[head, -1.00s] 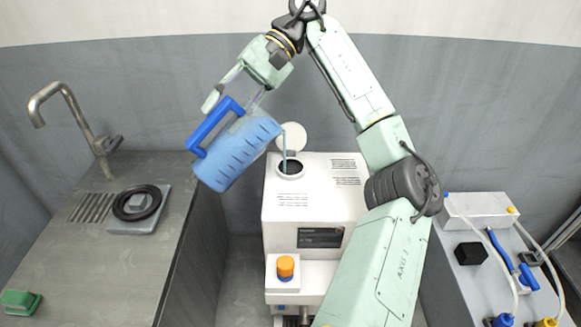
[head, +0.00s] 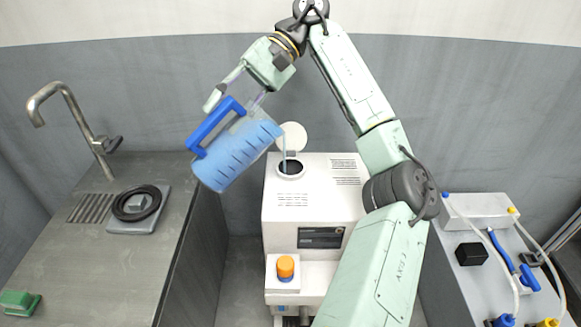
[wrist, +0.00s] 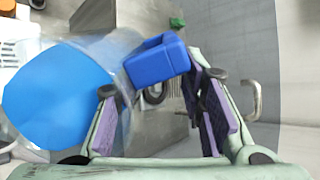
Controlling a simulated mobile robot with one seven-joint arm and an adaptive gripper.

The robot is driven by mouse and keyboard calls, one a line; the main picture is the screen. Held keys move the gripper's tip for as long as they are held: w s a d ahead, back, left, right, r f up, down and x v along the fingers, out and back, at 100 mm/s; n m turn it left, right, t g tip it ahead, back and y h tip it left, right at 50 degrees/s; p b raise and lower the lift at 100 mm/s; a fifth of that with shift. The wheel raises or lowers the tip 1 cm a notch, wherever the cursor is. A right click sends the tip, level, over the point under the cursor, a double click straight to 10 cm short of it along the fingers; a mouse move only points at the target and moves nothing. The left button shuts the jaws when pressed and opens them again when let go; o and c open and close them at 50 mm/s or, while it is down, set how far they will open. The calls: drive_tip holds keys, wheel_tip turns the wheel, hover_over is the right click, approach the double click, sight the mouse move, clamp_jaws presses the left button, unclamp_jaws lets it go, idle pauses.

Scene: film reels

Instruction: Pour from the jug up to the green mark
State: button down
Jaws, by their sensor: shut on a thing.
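The clear jug (head: 236,152) with a blue handle (head: 210,128) holds blue liquid and is tipped, its mouth up and to the right. In the wrist view the handle (wrist: 158,62) is at my gripper's purple-padded fingers (wrist: 160,115), and blue liquid (wrist: 55,90) fills the left side. I cannot make out a green mark, and the level inside the machine is hidden.
A round lid (head: 291,137) stands open behind the opening. At left is a counter (head: 110,260) with a tap (head: 75,115); at right, a bench (head: 480,285) with hoses.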

drive_tip(key=shift+w+d+f+g+y+b, duration=0.2)
drive_tip(key=shift+d+g+y+b, duration=0.1)
drive_tip(key=shift+g+y+b, duration=0.15)
idle(2.6)
drive_tip(key=shift+w+d+f+y+b, duration=0.1)
drive_tip(key=shift+d+f+y+b, duration=0.05)
drive_tip(key=shift+d+y+b, duration=0.2)
drive_tip(key=shift+f, duration=0.15)
idle(3.4)
drive_tip(key=shift+w+d+f+g+y+b, duration=0.25)
drive_tip(key=shift+d+g+y+b, duration=0.1)
drive_tip(key=shift+g+y+b, duration=0.15)
idle(0.5)
